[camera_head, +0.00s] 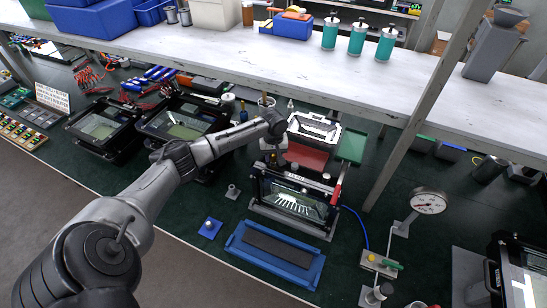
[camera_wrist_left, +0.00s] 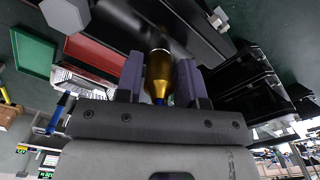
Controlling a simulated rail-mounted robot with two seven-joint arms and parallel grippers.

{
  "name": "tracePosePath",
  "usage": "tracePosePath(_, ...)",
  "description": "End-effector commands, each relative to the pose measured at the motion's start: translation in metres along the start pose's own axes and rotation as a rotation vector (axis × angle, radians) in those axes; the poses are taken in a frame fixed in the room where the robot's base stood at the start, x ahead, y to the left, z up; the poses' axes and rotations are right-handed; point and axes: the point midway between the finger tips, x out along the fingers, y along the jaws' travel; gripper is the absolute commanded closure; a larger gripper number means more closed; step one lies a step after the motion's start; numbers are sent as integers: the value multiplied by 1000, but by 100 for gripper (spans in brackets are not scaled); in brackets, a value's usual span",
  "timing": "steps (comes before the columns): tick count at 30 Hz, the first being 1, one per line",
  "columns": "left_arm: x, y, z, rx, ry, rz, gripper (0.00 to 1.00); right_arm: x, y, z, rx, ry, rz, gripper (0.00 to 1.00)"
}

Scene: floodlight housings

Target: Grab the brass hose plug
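The brass hose plug (camera_wrist_left: 158,75) is centred between my left gripper's two fingers in the left wrist view, its blue tip toward the palm. My left gripper (camera_wrist_left: 159,72) has one finger close on each side of it; whether the pads touch the brass is not clear. In the head view my left gripper (camera_head: 274,155) points down just behind the upright floodlight housing (camera_head: 292,200). My right gripper is not in view.
The housing stands close in front of the gripper, with a red-handled clamp (camera_head: 337,188) at its right. A red tray (camera_head: 306,157) and a green tray (camera_head: 351,146) lie behind. A white shelf (camera_head: 300,72) overhangs the bench's back. A blue tray (camera_head: 240,249) lies in front.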

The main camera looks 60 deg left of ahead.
Motion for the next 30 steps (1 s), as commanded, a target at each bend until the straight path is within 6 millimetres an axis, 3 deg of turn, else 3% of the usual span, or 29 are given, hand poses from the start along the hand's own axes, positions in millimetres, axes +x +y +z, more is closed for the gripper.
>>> tracePosePath(10,0,0,0,0,0,0,97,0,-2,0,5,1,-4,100)
tracePosePath(22,-8,0,-1,0,1,0,97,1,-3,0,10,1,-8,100)
tracePosePath(30,-44,4,2,3,0,4,97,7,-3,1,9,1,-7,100)
